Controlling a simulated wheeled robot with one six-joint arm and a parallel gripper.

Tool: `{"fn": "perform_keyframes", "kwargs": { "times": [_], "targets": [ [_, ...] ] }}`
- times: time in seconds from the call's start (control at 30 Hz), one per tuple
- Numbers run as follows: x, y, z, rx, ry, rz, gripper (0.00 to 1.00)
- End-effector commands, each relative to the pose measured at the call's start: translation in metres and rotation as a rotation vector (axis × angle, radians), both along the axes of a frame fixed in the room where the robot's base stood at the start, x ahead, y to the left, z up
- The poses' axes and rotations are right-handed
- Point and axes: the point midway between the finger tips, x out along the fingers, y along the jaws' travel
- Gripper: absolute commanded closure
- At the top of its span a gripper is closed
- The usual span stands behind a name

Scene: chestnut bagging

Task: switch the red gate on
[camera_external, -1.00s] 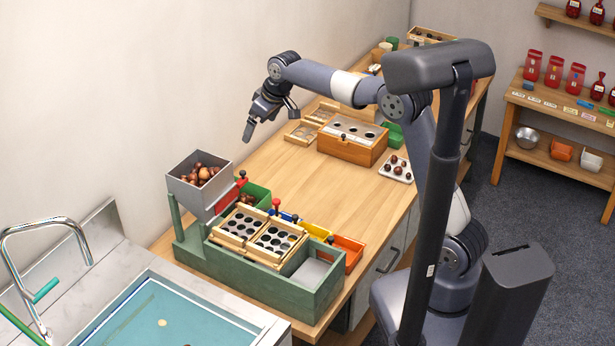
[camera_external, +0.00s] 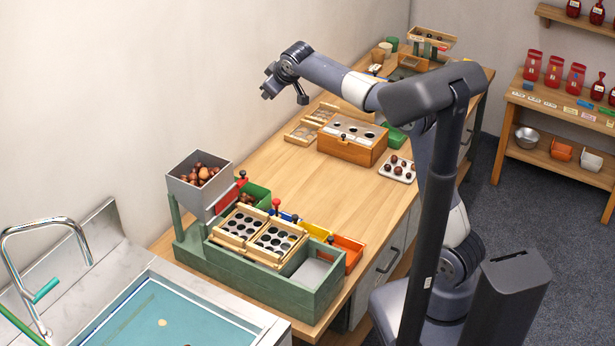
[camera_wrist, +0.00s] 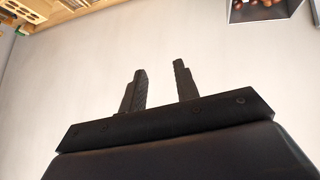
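A red gate plate (camera_external: 226,199) sits below the grey hopper (camera_external: 192,192) on the green stand, with a dark knob above it. A separate red knob (camera_external: 276,203) stands by the wooden sorting frames, and I cannot tell whether it belongs to the gate. The hopper holds brown chestnuts; its edge also shows at the top right of the wrist view (camera_wrist: 238,14). My gripper (camera_external: 266,92) is up in the air near the wall, above and beyond the hopper. In the wrist view its two fingers (camera_wrist: 160,78) are apart with nothing between them.
A green sorting box (camera_external: 250,275) carries two wooden frames with round holes. Yellow and orange bins (camera_external: 348,251) stand beside it. A wooden box (camera_external: 350,150) and a white chestnut tray (camera_external: 397,178) lie farther back. The sink (camera_external: 150,325) is at front left. The middle counter is clear.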

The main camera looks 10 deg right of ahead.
Motion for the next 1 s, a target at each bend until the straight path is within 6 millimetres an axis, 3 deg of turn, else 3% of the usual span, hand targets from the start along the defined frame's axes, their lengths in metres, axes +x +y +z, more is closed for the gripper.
{"fn": "perform_keyframes", "kwargs": {
  "times": [0.2,0.33,0.43,0.67,1.0],
  "targets": [
    [0.033,-0.031,0.021,-0.041,-0.368,0.011,0.88],
    [0.039,-0.040,0.041,-0.069,-0.576,0.071,0.99],
    [0.035,-0.040,0.054,-0.092,-0.721,0.146,1.00],
    [0.004,-0.026,0.062,-0.149,-0.989,0.397,1.00],
    [-0.065,0.001,0.020,-0.225,-1.146,0.836,1.00]
  ]
}}
